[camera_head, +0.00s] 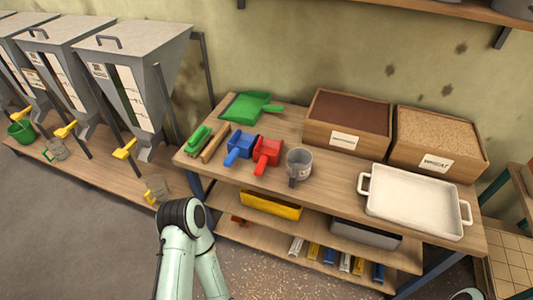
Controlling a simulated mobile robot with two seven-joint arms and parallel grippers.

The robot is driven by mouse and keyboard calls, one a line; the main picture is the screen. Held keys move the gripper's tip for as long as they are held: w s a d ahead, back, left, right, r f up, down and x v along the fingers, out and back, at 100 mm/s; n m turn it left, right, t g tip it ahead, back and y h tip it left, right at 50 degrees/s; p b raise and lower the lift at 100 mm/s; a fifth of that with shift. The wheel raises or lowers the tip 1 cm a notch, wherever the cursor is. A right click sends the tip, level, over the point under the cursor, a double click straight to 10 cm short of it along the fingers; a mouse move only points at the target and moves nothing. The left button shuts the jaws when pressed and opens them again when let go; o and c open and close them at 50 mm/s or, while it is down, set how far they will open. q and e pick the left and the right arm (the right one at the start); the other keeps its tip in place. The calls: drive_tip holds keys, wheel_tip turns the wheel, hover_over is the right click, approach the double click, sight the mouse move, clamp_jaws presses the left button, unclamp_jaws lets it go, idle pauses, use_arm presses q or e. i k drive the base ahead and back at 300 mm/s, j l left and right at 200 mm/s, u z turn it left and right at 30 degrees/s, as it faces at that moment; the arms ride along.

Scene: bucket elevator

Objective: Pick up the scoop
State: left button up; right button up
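A blue scoop (240,147) and a red scoop (267,153) lie side by side on the wooden bench top (228,180). Their handles point toward the front edge. A grey cup-shaped scoop or mug (299,164) stands to the right of the red one, its dark handle facing forward. Which of these the task means cannot be told. A mint-coloured part of my own arm with a black joint shows at the bottom, left of centre, in front of the bench. Neither gripper shows.
A green dustpan (248,106), green brush (198,140) and white tray (416,203) share the bench top with a dark-filled box (345,140) and a wheat box (436,162). Hoppers (133,75) stand left. Lower shelves hold a yellow bin (270,206) and a grey bin (365,236).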

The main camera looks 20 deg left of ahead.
sight(266, 156)
drive_tip(key=i+j+z, duration=0.1)
drive_tip(key=j+z, duration=0.35)
drive_tip(key=j, duration=0.3)
drive_tip(key=j+z, duration=0.45)
drive_tip(key=j, duration=0.35)
